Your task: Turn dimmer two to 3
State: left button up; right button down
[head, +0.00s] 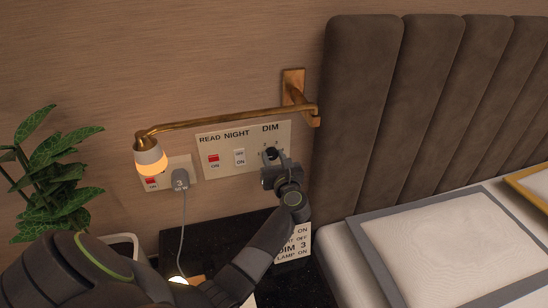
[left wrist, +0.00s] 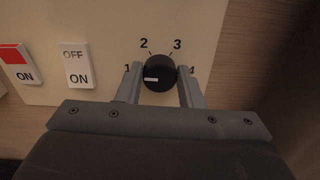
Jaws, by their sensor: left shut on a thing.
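The dimmer is a round black knob (left wrist: 160,76) on a cream wall panel (head: 207,171), with 1, 2, 3 and 4 printed around it. Its white mark points left, roughly at the 1. My right gripper is not in view.
Left of the knob are a red READ switch (head: 213,160) and a white NIGHT switch (head: 239,157). A brass lamp arm (head: 230,117) crosses above the panel. A grey plug (head: 180,180) is at left. A padded headboard (head: 360,110) stands close at right.

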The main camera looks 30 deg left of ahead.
pick_arm(q)
jog(key=shift+r+m+p, duration=0.15)
jog(key=shift+m+p, duration=0.35)
jog(key=shift+m, duration=0.1)
jog(key=shift+m+p, duration=0.65)
jog(key=shift+m, duration=0.15)
jog(key=m+p, duration=0.2)
jog(key=shift+w+d+m, duration=0.1)
jog(key=shift+m, duration=0.3)
jog(key=m+p, duration=0.2)
jog(key=shift+m, duration=0.3)
jog(key=m+p, duration=0.3)
jog(key=m, duration=0.2)
jog(key=shift+m, duration=0.3)
jog(key=m+p, duration=0.2)
jog(key=m, duration=0.1)
jog(key=m+p, duration=0.1)
jog(key=m, duration=0.1)
jog(key=shift+w+f, duration=0.1)
jog(key=shift+f, duration=0.15)
jog(key=m+p, duration=0.2)
jog(key=m, duration=0.1)
jog(key=shift+f+m, duration=0.1)
jog(key=shift+m, duration=0.5)
jog(key=shift+f+m, duration=0.1)
jog(key=shift+m, duration=0.2)
